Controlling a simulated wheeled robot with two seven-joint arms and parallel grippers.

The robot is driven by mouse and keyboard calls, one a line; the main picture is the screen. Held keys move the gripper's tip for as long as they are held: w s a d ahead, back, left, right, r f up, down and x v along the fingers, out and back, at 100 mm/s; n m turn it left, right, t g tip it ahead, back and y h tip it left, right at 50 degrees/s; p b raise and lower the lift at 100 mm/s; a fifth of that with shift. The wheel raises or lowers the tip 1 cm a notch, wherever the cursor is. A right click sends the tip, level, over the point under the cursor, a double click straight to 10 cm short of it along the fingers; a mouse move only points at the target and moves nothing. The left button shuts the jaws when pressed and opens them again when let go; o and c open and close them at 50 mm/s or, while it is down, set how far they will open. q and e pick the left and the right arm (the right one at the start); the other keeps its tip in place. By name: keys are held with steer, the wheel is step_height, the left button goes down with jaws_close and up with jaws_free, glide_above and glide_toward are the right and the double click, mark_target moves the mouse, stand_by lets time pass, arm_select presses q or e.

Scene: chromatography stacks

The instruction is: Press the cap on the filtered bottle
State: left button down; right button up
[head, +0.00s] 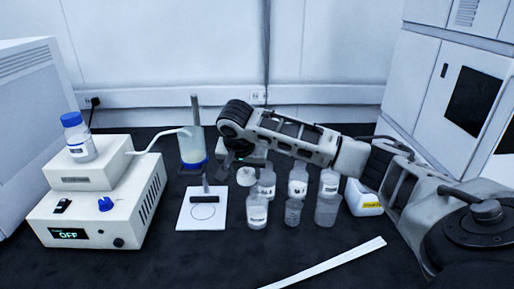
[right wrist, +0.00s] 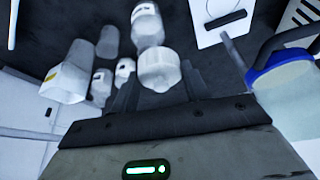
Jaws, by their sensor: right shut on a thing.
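My right gripper (head: 233,163) reaches in from the right to the middle of the bench, behind the group of bottles. In the right wrist view, its dark fingers (right wrist: 160,82) are shut on a white, round, cap-like piece (right wrist: 160,66). The same white piece shows in the head view (head: 246,176), just below the gripper. I cannot tell whether it sits on a bottle or is held apart. A filter vessel (head: 193,148) with a blue collar stands to the left of the gripper; it also shows in the right wrist view (right wrist: 285,95). My left gripper is not in view.
Several clear labelled bottles (head: 298,184) stand right of the gripper. A white jug with a yellow label (head: 363,198) is beyond them. A white pump unit (head: 97,215) reading OFF carries a blue-capped bottle (head: 78,148). A white stand plate (head: 202,223) and strip (head: 330,262) lie in front.

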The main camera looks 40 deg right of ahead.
steer(key=r+m, duration=0.1)
steer(key=m, duration=0.1)
glide_above(256, 191)
steer(key=shift+f, duration=3.15)
steer(key=shift+r+p, duration=0.1)
steer(key=shift+p, duration=0.2)
steer(key=shift+f, duration=0.25)
steer(key=o, duration=1.5)
steer(key=shift+r, duration=0.1)
steer(key=shift+r, duration=3.45)
